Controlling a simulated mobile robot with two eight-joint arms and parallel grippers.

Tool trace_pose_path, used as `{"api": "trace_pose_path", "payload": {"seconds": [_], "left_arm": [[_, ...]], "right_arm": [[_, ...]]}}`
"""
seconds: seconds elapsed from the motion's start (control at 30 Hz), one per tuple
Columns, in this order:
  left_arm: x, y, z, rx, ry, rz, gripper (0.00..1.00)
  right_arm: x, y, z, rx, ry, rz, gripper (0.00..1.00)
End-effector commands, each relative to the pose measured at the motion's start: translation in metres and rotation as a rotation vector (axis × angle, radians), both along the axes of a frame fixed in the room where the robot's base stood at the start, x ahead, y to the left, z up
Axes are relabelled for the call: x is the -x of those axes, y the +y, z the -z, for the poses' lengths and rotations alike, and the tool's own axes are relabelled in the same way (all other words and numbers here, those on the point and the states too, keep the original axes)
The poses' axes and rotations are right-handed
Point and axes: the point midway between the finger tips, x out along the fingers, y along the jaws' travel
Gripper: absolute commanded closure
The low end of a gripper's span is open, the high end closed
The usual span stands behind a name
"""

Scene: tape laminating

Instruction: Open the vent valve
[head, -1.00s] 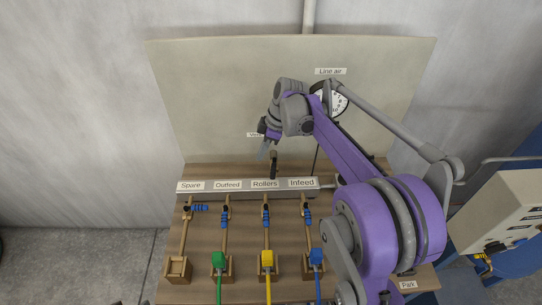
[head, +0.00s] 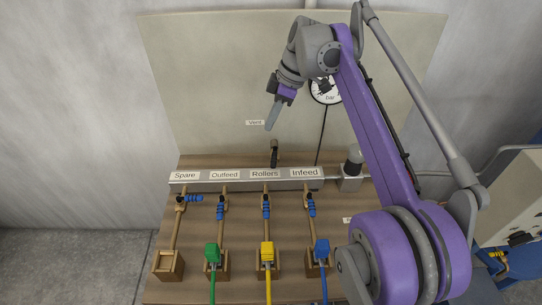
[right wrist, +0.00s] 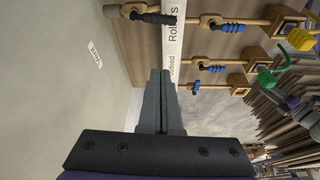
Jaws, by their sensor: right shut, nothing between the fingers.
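The vent valve is a small black handle (head: 274,153) standing up behind the manifold, below the Vent label (head: 255,122) on the back panel. In the right wrist view the handle (right wrist: 158,18) lies at the top, near the Rollers end of the label strip. My right gripper (head: 271,122) is shut and empty, in the air above the handle and apart from it. The closed fingers (right wrist: 160,76) also show in the wrist view, pointing toward the manifold. My left gripper is not in view.
The manifold (head: 240,186) carries Spare, Outfeed, Rollers and Infeed labels. The Spare line's blue lever (head: 194,198) sits crosswise; the other blue levers lie along their pipes. Green (head: 212,254), yellow (head: 267,253) and blue (head: 321,250) hose plugs are in front. A gauge (head: 325,92) is partly hidden behind my arm.

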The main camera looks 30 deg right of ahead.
Motion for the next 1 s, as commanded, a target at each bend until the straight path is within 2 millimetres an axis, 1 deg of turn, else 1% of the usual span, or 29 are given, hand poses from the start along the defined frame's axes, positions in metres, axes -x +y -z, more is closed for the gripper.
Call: {"api": "trace_pose_path", "payload": {"seconds": [0.07, 0.17, 0.27, 0.5, 0.57, 0.73, 0.9, 1.0], "left_arm": [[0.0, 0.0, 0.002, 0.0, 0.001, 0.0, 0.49], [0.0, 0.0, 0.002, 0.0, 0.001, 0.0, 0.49], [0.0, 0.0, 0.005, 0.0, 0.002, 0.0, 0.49], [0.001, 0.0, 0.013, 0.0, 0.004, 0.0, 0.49], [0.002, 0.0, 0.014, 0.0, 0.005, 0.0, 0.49], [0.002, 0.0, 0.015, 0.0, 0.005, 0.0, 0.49], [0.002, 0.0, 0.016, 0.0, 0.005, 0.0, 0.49], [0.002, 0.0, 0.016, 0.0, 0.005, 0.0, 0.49]], "right_arm": [[-0.001, 0.002, 0.003, 0.0, -0.001, 0.0, 1.0], [-0.003, 0.005, 0.013, 0.0, -0.002, -0.001, 1.0], [-0.007, 0.011, 0.031, -0.001, -0.001, -0.001, 1.0], [-0.017, 0.026, 0.08, -0.001, -0.001, -0.001, 1.0], [-0.019, 0.029, 0.091, -0.001, -0.001, -0.001, 1.0], [-0.007, 0.01, 0.105, 0.0, -0.001, 0.003, 1.0], [-0.001, 0.002, 0.111, 0.0, -0.002, 0.002, 1.0], [0.0, 0.0, 0.112, -0.001, -0.003, 0.001, 1.0]]}}
